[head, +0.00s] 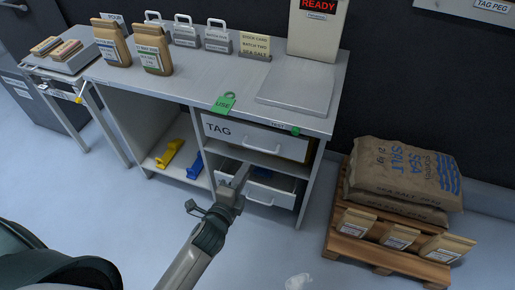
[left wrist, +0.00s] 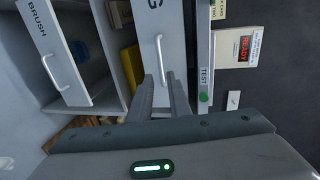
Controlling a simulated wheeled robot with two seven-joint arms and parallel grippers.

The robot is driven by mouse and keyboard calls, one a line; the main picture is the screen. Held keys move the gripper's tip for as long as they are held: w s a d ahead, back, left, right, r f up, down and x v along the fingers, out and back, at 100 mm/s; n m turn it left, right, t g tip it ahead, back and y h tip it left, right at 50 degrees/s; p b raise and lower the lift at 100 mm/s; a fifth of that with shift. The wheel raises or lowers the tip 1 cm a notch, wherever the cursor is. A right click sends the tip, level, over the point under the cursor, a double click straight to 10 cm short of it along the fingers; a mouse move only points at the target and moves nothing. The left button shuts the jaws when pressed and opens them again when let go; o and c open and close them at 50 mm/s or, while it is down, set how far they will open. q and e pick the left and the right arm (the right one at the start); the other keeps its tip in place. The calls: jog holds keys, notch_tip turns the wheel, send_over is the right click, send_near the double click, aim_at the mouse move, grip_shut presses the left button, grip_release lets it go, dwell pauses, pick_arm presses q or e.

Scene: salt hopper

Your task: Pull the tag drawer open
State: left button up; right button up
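The TAG drawer (head: 235,131) is the upper white drawer of the bench, with a light bar handle (head: 263,147). Its front looks about flush under the bench top. In the left wrist view the drawer front (left wrist: 152,28) and its handle (left wrist: 162,60) are ahead of my gripper. My left gripper (head: 241,176) is in front of the bench, below and left of that handle in the head view. In the wrist view its fingers (left wrist: 163,85) are apart, with the handle's near end in line with the gap. Contact is not visible. My right gripper is out of view.
The lower BRUSH drawer (left wrist: 58,45) stands partly open below, with its own handle (head: 258,201). A green USE tag (head: 223,103) is at the bench edge. An open cubby with yellow (head: 170,153) and blue (head: 195,166) items is left. A salt pallet (head: 375,250) stands right.

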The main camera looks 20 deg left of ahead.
aim_at(258, 148)
pick_arm(q)
jog(key=x, duration=1.3)
jog(key=shift+w, duration=0.1)
grip_shut()
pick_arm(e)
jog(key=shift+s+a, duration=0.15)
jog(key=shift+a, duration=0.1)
